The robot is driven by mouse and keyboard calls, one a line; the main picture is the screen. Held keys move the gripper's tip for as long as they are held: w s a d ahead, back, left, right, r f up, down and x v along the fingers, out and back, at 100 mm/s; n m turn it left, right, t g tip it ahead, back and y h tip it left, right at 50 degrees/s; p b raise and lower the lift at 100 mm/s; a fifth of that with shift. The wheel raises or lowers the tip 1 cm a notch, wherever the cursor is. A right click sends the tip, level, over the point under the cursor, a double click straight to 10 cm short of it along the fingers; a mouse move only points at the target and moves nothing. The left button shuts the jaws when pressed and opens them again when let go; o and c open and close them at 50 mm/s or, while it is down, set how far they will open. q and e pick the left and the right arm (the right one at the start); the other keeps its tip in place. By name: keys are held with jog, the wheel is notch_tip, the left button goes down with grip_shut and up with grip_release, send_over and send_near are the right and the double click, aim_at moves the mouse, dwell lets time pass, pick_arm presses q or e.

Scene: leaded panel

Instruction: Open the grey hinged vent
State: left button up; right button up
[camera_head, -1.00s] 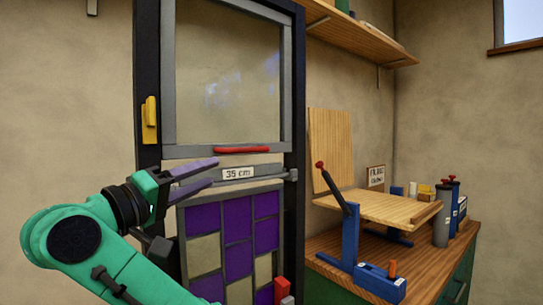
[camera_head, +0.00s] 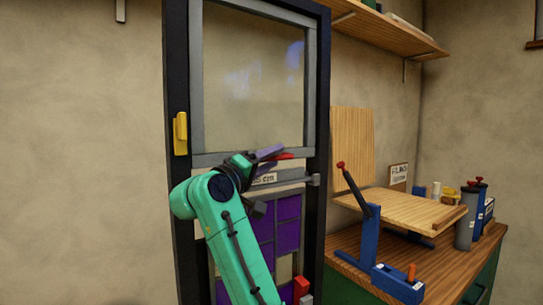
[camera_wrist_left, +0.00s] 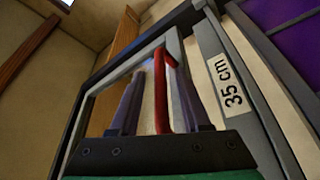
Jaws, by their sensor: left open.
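The grey hinged vent (camera_head: 197,80) is the grey-framed pane in the upper part of the dark frame; it looks shut. Its red handle (camera_head: 286,156) lies along the bottom rail, partly hidden by my left gripper (camera_head: 274,154). In the left wrist view, my left gripper (camera_wrist_left: 157,72) is open, with the red handle (camera_wrist_left: 162,105) lined up between its two purple fingers. Gaps show on both sides of the handle, and I cannot tell its exact depth between the fingers. My right gripper is not in view.
A "35 cm" label (camera_wrist_left: 229,80) sits on the grey bar below the vent, above purple and clear panes (camera_head: 288,237). A yellow fitting (camera_head: 181,133) is on the dark frame's left post. A wooden bench (camera_head: 349,243) with a blue clamp stand (camera_head: 360,240) stands right.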

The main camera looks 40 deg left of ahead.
pick_arm(q)
jog(key=shift+w+f, duration=0.1)
jog(key=shift+w, duration=0.1)
grip_shut()
dwell(1.1)
